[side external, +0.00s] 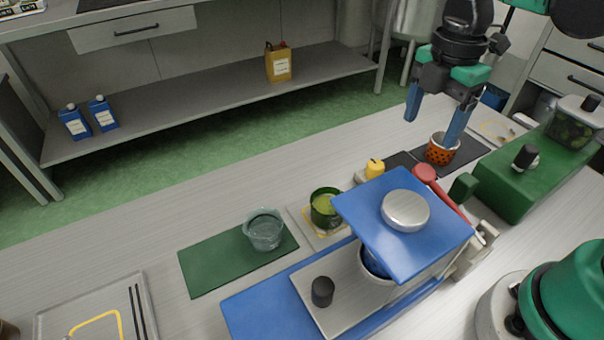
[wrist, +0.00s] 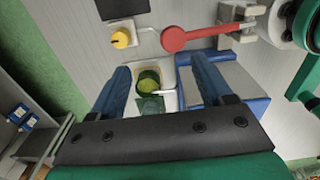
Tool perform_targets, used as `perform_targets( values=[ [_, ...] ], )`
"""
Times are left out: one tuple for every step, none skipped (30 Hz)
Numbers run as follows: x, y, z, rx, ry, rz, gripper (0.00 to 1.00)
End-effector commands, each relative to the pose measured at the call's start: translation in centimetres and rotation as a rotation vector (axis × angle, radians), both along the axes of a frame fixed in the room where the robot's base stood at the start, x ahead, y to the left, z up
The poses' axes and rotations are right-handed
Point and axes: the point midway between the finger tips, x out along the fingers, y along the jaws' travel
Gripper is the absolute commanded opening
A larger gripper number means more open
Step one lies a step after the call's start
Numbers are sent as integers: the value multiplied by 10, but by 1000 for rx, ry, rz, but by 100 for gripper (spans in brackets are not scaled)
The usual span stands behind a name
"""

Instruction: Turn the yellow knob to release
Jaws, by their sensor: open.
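The yellow knob (side external: 375,168) sits on a pale base beside a black pad, behind the blue press plate. In the wrist view the yellow knob (wrist: 121,38) is at upper left, ahead of the fingertips and apart from them. My gripper (side external: 434,118) is open, blue fingers spread, raised above the table to the right of the knob and behind it. Its fingers also frame the middle of the wrist view (wrist: 161,68), with nothing gripped. How the knob is set cannot be told.
A red round-ended lever (side external: 425,173) stands close to the knob's right. An orange dotted cup (side external: 440,150) is beneath my gripper. A green cup (side external: 325,208), a glass bowl (side external: 264,230) and the blue plate (side external: 370,215) stand nearer. A green box (side external: 515,185) is at right.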

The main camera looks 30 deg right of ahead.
Motion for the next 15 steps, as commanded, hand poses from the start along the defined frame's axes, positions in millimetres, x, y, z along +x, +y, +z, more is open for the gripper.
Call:
perform_targets(
  values=[
    [7, 0, -4, 0, 0, -150, 72],
    [10, 1, -7, 0, 0, -258, 72],
    [15, 1, -10, 0, 0, -400, 72],
    [19, 1, -13, 0, 0, -507, 72],
    [22, 1, -16, 0, 0, -614, 72],
    [27, 1, -20, 0, 0, -757, 72],
    [30, 2, -23, 0, 0, -863, 72],
    [34, 2, -26, 0, 0, -970, 72],
    [38, 2, -30, 0, 0, -1112, 72],
    [41, 2, -34, 0, 0, -1219, 72],
    [45, 2, -37, 0, 0, -1326, 72],
    [49, 3, -42, 0, 0, -1466, 72],
    [51, 3, -45, 0, 0, -1570, 72],
    [54, 3, -49, 0, 0, -1669, 72],
    [57, 3, -53, 0, 0, -1795, 72]
  ],
)
